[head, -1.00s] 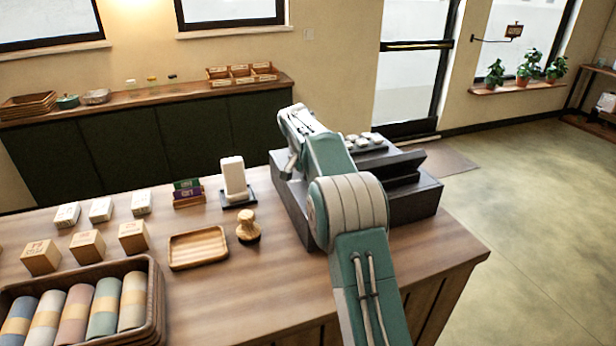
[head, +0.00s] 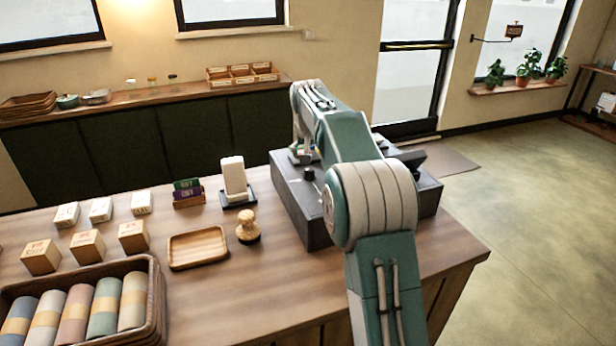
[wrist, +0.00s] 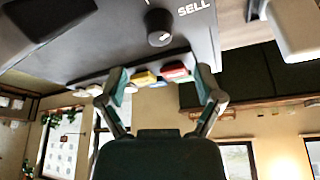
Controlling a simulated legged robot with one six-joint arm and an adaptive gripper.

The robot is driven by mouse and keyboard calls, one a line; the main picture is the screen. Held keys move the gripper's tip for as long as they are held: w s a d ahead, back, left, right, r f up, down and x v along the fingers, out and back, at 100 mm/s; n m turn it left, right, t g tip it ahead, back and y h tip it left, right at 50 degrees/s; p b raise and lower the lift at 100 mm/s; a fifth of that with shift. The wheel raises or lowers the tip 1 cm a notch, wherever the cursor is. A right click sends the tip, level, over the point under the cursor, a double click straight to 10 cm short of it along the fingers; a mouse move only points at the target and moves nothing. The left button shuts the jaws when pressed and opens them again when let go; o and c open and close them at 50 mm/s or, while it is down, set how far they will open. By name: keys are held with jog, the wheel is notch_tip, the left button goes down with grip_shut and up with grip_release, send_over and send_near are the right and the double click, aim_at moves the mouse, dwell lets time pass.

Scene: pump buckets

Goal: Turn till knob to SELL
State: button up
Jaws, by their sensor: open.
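The till (head: 288,200) is a dark box on the right part of the counter. Its round black knob (head: 309,174) shows on the top surface, near the front left. In the wrist view the knob (wrist: 160,27) stands beside a white SELL label (wrist: 195,9); whether its pointer is on SELL is not clear. My gripper (head: 301,152) is over the till's left part, close to the knob. In the wrist view my gripper (wrist: 159,82) has its fingers spread, empty and apart from the knob. My arm hides much of the till in the head view.
A white card stand (head: 235,180), a wooden stamp (head: 248,228) and a wooden tray (head: 198,248) are left of the till. Small coloured keys or blocks (wrist: 174,72) show between the fingers in the wrist view. The counter's front right is clear.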

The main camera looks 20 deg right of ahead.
jog(key=s+a+r+n, duration=0.1)
jog(key=s+a+r, duration=0.1)
jog(key=s, duration=0.5)
jog(key=s+a+r, duration=0.3)
jog(key=s+a, duration=0.1)
jog(key=s, duration=0.4)
jog(key=s+a+r+n+t+y, duration=0.1)
jog(key=s+a+r, duration=0.2)
jog(key=s, duration=0.5)
jog(key=shift+r+n, duration=0.25)
jog(key=shift+n, duration=0.05)
jog(key=s+a+f+n, duration=0.1)
jog(key=s+f, duration=0.3)
jog(key=s, duration=0.6)
jog(key=s+a+f+n, duration=0.1)
jog(key=s+a+f, duration=0.2)
jog(key=s, duration=0.7)
notch_tip(320, 180, down, 2)
jog(key=shift+f+t+y, duration=0.2)
jog(key=shift+t+y, duration=0.1)
jog(key=shift+y, duration=0.1)
jog(key=shift+a, duration=0.1)
